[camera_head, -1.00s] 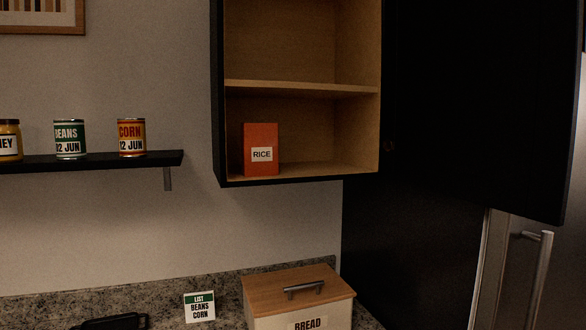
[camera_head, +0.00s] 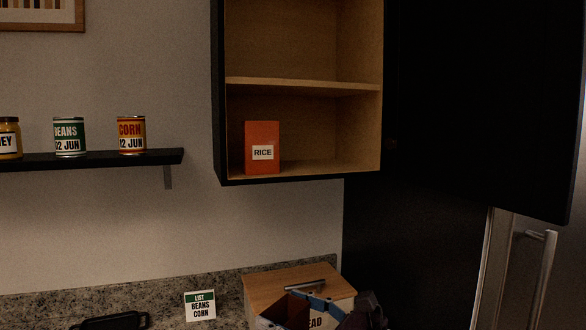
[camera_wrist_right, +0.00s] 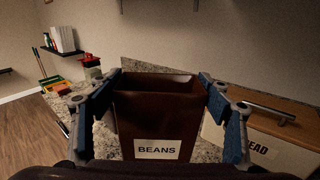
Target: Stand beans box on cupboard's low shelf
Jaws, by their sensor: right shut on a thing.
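The dark brown beans box (camera_wrist_right: 157,118), with a white BEANS label, stands upright between the blue-padded fingers of my right gripper (camera_wrist_right: 162,98) in the right wrist view. The gripper is shut on it. In the head view the box (camera_head: 284,309) shows partly at the bottom edge, with my right gripper (camera_head: 308,302) around it, in front of the bread box. The cupboard (camera_head: 219,120) is open above. Its low shelf (camera_head: 330,169) holds an orange rice box (camera_head: 262,138) at the left, and the space right of it is bare. My left gripper is not in view.
The cupboard door (camera_head: 480,100) stands open to the right. A middle shelf (camera_head: 300,86) roofs the low shelf. A wall shelf (camera_head: 100,160) at left carries a jar and cans. The bread box (camera_head: 265,285) and a list card (camera_head: 200,306) stand on the counter below.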

